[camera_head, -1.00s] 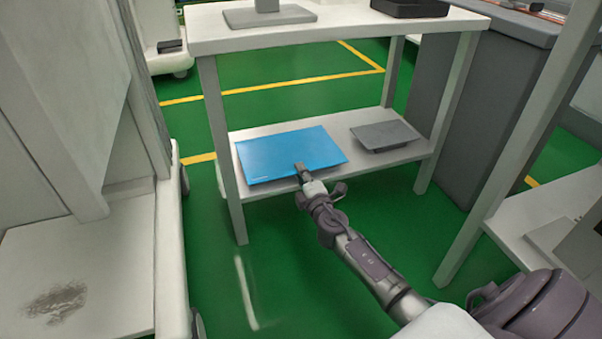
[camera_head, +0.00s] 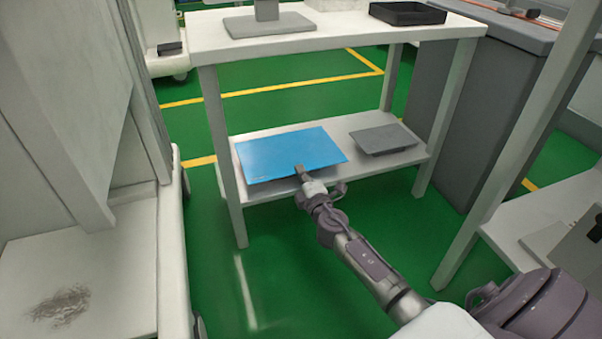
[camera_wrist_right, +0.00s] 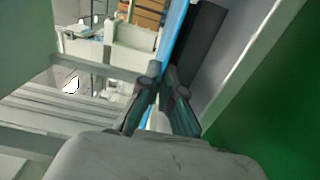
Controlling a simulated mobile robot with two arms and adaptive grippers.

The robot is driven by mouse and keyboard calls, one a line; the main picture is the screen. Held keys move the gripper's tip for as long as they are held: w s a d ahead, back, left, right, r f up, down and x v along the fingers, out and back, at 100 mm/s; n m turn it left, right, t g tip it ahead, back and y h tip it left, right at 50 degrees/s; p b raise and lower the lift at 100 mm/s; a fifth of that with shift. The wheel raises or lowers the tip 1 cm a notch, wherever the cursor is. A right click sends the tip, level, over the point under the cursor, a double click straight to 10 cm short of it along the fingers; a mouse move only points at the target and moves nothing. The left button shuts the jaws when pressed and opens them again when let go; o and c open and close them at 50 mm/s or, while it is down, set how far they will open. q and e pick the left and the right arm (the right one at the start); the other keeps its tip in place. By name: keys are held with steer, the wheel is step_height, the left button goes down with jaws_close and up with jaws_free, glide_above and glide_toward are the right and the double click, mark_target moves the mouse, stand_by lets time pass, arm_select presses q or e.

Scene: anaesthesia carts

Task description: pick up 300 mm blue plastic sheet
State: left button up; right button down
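The blue plastic sheet (camera_head: 285,152) lies flat on the lower shelf (camera_head: 350,125) of a white table, at the shelf's left. My right gripper (camera_head: 301,172) reaches in at the sheet's front edge, with one fingertip showing on top of the sheet. In the right wrist view, the sheet (camera_wrist_right: 177,25) shows nearly edge-on between the two close fingertips (camera_wrist_right: 166,76), which look shut on its edge. The lower finger is hidden under the sheet in the head view. My left gripper is not in view.
A grey tray (camera_head: 384,139) lies right of the sheet on the same shelf. The white tabletop (camera_head: 345,26) is above, holding a black tray (camera_head: 407,13) and a grey stand base (camera_head: 268,25). Table legs flank the shelf. A white cart (camera_head: 75,250) stands left; green floor is clear in front.

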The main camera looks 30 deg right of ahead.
steer(key=r+p+v, duration=0.2)
steer(key=r+v, duration=0.1)
steer(key=v, duration=1.3)
steer(key=shift+r, duration=0.15)
